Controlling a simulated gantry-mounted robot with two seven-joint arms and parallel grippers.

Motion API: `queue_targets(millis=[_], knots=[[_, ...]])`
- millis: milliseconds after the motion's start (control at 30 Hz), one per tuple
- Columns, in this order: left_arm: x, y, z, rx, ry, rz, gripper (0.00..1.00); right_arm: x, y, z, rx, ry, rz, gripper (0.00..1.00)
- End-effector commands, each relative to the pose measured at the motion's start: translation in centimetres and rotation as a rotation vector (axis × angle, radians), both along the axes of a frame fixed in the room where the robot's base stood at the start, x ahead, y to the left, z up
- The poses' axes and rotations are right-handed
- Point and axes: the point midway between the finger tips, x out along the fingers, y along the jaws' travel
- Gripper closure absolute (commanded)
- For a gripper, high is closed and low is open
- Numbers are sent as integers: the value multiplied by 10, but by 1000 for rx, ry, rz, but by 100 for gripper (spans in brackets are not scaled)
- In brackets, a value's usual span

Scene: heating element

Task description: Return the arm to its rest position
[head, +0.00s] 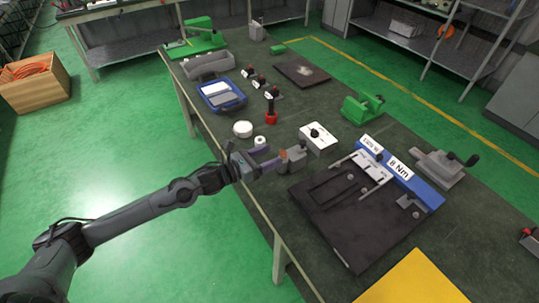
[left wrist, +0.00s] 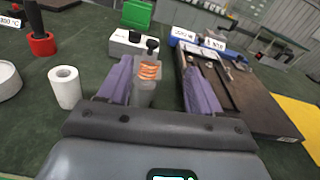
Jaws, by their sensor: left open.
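My left gripper (head: 267,160) reaches over the table's near left edge with its two purple fingers apart. In the left wrist view the fingers (left wrist: 160,88) stand open with a gap between them. The heating element, a copper-orange coil (left wrist: 150,70), sits at a grey block (left wrist: 146,92) seen in that gap. In the head view the coil (head: 284,155) and the block (head: 297,158) are just beyond the fingertips. The fingers do not appear closed on either. My right gripper is in neither view.
A dark board (head: 335,225) with a blue labelled rail lies to the right. A white box (head: 318,138), a white roll (head: 260,141), a round white piece (head: 243,129) and a red-based tool (head: 271,116) stand close by. A yellow sheet (head: 412,280) lies in front.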

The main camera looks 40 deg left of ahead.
Motion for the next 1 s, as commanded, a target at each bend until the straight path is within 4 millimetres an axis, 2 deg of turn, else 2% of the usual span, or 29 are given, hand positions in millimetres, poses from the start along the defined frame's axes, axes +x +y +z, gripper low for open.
queue_targets(millis=[33,367,633,733,800,867,1000], knots=[[0,0,0,0,0,0,36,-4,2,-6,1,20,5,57],[0,0,6,0,0,0,36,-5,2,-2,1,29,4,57],[0,0,43,0,0,0,36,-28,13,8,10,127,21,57],[0,0,62,0,0,0,36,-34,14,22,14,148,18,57],[-11,-19,30,-154,105,50,36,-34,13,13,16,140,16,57],[-21,-31,16,-298,197,109,36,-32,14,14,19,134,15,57],[-52,-59,-17,-672,423,288,36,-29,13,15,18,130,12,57]])
